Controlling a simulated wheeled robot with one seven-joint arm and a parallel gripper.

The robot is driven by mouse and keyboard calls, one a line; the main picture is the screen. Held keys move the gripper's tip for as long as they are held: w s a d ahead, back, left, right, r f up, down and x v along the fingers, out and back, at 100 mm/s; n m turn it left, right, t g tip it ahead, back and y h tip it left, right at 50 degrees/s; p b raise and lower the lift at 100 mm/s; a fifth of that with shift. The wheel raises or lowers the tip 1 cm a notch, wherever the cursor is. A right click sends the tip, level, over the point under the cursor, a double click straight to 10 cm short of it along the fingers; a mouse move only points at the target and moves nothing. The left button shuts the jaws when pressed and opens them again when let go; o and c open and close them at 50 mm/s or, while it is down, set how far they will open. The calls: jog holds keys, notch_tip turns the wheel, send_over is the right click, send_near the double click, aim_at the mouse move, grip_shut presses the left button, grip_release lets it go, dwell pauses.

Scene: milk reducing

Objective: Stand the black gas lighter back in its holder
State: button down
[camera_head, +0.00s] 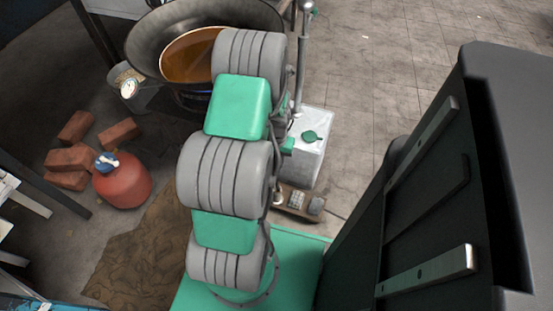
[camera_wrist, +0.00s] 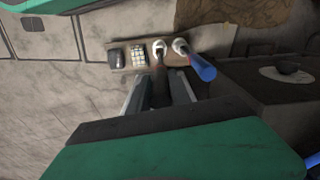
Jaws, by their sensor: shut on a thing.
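In the wrist view my gripper (camera_wrist: 160,88) is shut on the black gas lighter (camera_wrist: 160,92), whose dark body lies between the two fingers. Its thin end points up the picture to a white round cup (camera_wrist: 158,46) of the holder (camera_wrist: 170,62). The end overlaps the cup's rim; I cannot tell whether it is inside or only above it. A second white cup beside it has a blue-handled tool (camera_wrist: 202,68) in it. In the head view the holder board (camera_head: 300,204) shows on the floor right of my arm; my gripper and the lighter are hidden there.
On the same board sit a dark box (camera_wrist: 116,58) and a checkered block (camera_wrist: 138,56). A pale block-shaped box (camera_head: 306,150) with a green cap stands behind the holder. A large pan (camera_head: 145,45), a red gas bottle (camera_head: 122,186) and bricks (camera_head: 70,160) lie left.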

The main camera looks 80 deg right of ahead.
aim_at(276, 156)
jog(key=shift+f+b, duration=1.5)
jog(key=shift+f, duration=0.95)
jog(key=c, duration=1.1)
grip_release()
notch_tip(276, 156, up, 8)
jog(key=p, duration=0.2)
jog(key=shift+p, duration=0.35)
notch_tip(276, 156, up, 9)
jog(key=p, duration=0.7)
jog(key=shift+a, duration=0.1)
